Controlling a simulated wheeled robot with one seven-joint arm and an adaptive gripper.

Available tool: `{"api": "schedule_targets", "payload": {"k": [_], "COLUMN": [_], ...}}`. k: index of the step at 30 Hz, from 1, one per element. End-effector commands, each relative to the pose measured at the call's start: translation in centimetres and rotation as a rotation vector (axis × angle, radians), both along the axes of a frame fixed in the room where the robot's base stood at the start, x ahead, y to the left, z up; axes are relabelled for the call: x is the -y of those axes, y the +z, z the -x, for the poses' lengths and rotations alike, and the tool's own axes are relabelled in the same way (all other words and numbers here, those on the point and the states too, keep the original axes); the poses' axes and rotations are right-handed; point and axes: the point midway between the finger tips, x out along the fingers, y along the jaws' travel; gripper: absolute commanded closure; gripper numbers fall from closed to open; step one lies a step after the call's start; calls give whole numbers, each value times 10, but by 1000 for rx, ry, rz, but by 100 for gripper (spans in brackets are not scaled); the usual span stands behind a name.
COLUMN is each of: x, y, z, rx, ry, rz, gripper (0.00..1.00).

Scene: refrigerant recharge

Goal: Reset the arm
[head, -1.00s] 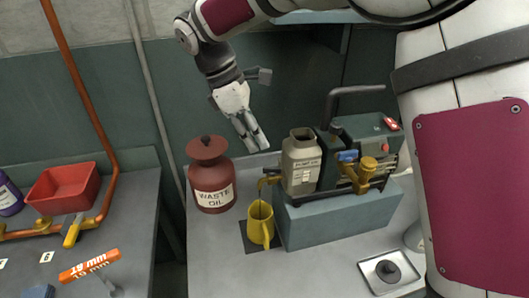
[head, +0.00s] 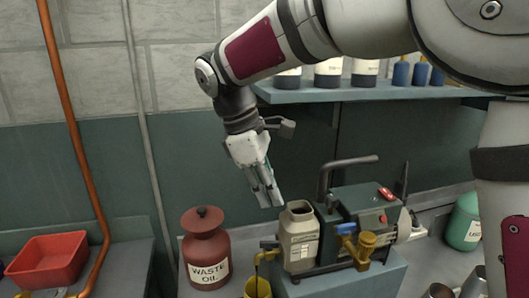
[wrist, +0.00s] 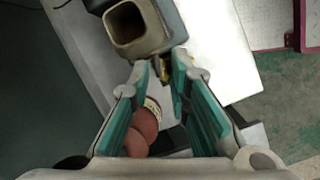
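My gripper (head: 270,196) hangs fingers down in the air, just left of and above the grey oil bottle (head: 298,240). In the wrist view its teal-padded fingers (wrist: 165,72) stand apart with nothing held between them. The bottle's open square mouth (wrist: 127,22) lies beyond the fingertips there. My arm comes in from the upper right, bent at the elbow and wrist.
A vacuum pump (head: 360,210) with a black handle stands on a blue-grey block (head: 385,275) beside the bottle. A shelf (head: 350,95) holds several bottles behind my arm.

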Motion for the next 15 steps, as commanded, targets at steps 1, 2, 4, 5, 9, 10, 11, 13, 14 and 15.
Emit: {"api": "schedule_targets", "payload": {"k": [1, 2, 4, 5, 9, 10, 11, 13, 14, 15], "x": [16, 25, 43, 51, 86, 93, 100, 115, 122, 129], "y": [10, 14, 22, 25, 35, 36, 37, 38, 38, 38], "z": [9, 14, 27, 33, 62, 69, 76, 92, 99, 108], "rx": [33, 52, 95, 112, 194, 211, 228, 267, 285, 308], "ry": [-55, -91, -170, -206, -373, -410, -449, -535, -573, -623], "rz": [-17, -29, -57, -70, -135, -150, -166, -204, -221, -245], "gripper": [82, 82, 82, 82, 82, 82, 82, 82, 82, 82]}}
